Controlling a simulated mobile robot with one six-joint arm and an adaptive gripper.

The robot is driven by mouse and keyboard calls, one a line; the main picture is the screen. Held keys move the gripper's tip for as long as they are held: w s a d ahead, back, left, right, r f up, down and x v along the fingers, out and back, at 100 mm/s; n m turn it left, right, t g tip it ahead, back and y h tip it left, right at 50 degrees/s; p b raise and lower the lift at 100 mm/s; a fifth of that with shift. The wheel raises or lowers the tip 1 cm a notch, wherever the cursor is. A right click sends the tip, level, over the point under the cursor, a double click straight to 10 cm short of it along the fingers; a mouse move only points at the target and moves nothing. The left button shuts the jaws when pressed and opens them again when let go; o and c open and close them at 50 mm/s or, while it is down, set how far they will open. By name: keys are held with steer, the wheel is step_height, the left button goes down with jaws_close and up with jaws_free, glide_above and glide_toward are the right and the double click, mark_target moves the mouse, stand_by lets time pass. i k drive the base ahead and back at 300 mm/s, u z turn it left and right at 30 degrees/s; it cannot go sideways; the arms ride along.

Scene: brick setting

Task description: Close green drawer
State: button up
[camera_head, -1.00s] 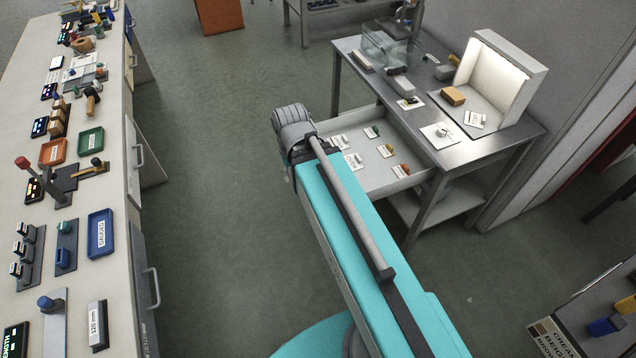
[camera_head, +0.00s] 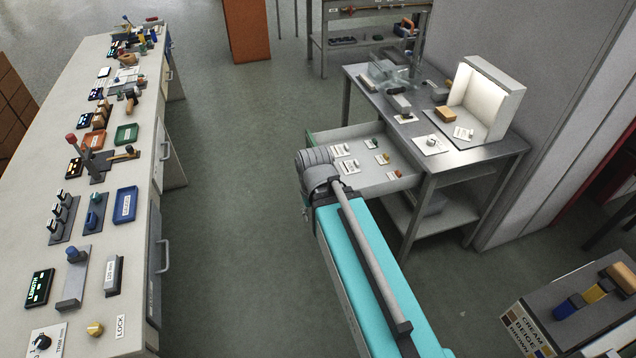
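The green drawer (camera_head: 397,169) is pulled out from under the metal table at the right. A strip of its green front (camera_head: 345,130) shows at its far left end. Several small items with white labels lie inside the drawer. My arm's grey joint covers the near left corner of the drawer and part of its front. Whether the arm touches the drawer cannot be told. My gripper cannot be made out in this view.
The metal table (camera_head: 478,150) carries a lit white box (camera_head: 490,97), a clear container (camera_head: 390,72) and small blocks. A long workbench (camera_head: 88,262) with tools and trays runs along the left. Green floor (camera_head: 235,200) between them is clear. A dark stand (camera_head: 575,290) is at lower right.

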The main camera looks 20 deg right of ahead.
mark_target(372, 181)
steer(key=u, duration=0.05)
steer(key=k, duration=1)
steer(key=z, duration=0.55)
steer(key=i, duration=1.35)
steer(key=u, duration=0.05)
